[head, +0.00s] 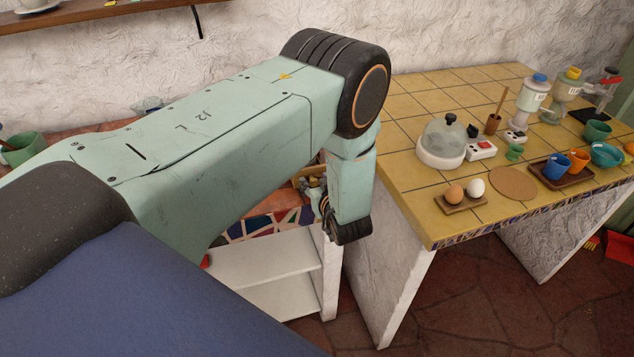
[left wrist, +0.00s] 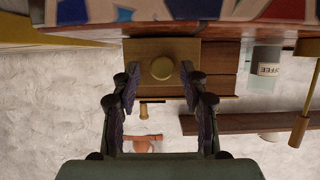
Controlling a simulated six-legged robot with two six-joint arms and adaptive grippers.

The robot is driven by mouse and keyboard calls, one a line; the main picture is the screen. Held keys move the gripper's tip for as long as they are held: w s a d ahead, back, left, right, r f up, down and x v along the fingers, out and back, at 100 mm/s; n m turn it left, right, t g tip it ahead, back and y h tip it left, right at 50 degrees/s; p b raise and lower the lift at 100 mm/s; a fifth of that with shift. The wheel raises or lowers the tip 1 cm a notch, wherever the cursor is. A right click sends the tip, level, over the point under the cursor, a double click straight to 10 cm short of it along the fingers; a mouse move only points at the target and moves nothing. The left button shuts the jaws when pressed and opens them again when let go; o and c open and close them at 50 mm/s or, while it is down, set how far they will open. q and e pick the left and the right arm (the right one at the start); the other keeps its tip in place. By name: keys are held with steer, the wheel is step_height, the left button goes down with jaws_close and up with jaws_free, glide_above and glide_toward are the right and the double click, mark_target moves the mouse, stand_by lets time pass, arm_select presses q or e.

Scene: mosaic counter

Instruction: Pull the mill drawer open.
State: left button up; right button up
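The mill (left wrist: 220,82) is a brown wooden box, seen upside down in the left wrist view. Its drawer front (left wrist: 135,52) bears a round brass knob (left wrist: 162,68). I cannot tell from this angle whether the drawer stands out at all. My left gripper (left wrist: 160,84) is open, its dark fingers on either side of the knob, with gaps to it. My right gripper is in neither view.
A coffee tin (left wrist: 267,68) stands beside the mill. A mosaic-edged counter runs behind my left arm, above white shelves (head: 275,262). The yellow tiled table (head: 415,205) stands close right of the gripper, with eggs (head: 455,194) and a glass dome (head: 443,138) on it.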

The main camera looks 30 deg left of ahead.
arm_select(q)
steer(key=shift+a+f, duration=0.15)
steer(key=shift+f, duration=0.05)
steer(key=v, duration=0.7)
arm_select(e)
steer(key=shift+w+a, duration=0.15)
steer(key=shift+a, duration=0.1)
arm_select(q)
steer(key=shift+s+d+r, duration=0.1)
steer(key=shift+d+r, duration=0.1)
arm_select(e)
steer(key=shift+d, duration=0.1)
